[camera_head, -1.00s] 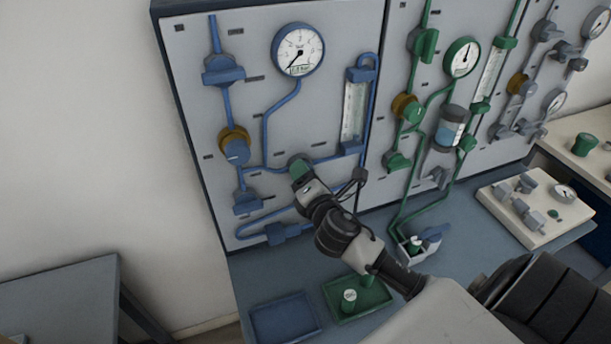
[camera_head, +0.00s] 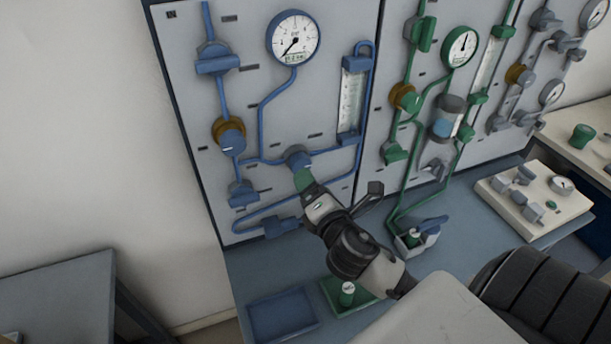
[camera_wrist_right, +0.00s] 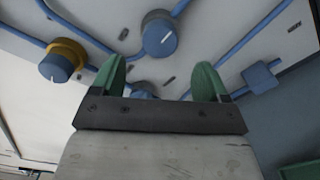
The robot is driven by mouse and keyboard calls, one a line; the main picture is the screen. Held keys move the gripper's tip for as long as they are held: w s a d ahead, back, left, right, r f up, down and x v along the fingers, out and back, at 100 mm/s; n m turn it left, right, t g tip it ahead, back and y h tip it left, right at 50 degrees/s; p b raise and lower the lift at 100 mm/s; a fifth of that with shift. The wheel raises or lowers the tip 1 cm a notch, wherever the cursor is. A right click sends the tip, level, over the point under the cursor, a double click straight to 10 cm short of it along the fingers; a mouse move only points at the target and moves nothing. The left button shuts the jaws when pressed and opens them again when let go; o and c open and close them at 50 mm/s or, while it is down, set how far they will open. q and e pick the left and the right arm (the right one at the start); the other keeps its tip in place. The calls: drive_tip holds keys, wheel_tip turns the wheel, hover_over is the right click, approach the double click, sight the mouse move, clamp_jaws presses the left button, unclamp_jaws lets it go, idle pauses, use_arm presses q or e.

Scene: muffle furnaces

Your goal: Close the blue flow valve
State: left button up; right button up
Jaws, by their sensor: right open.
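The blue line on the left panel has a round blue knob (camera_head: 298,158) on its lower pipe, with a white mark on its face in the right wrist view (camera_wrist_right: 160,38). A second blue knob (camera_head: 231,140) with a brass collar is to its left. Which is the flow valve is not labelled legibly. My right gripper (camera_head: 304,181) has green fingertips just below and in front of the first knob. In the right wrist view its fingers (camera_wrist_right: 162,82) are apart, with the knob beyond the gap; contact is not visible. My left gripper is out of view.
A blue flow tube (camera_head: 352,100) and a gauge (camera_head: 293,38) are above. Other blue fittings (camera_head: 242,193) are at lower left. Green lines with a green valve (camera_head: 396,152) are to the right. A blue tray (camera_head: 283,317) and a green tray (camera_head: 338,308) lie on the bench below.

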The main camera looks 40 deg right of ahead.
drive_tip(key=v, duration=0.4)
drive_tip(key=shift+s+b, duration=0.1)
drive_tip(key=shift+b, duration=0.2)
idle(0.3)
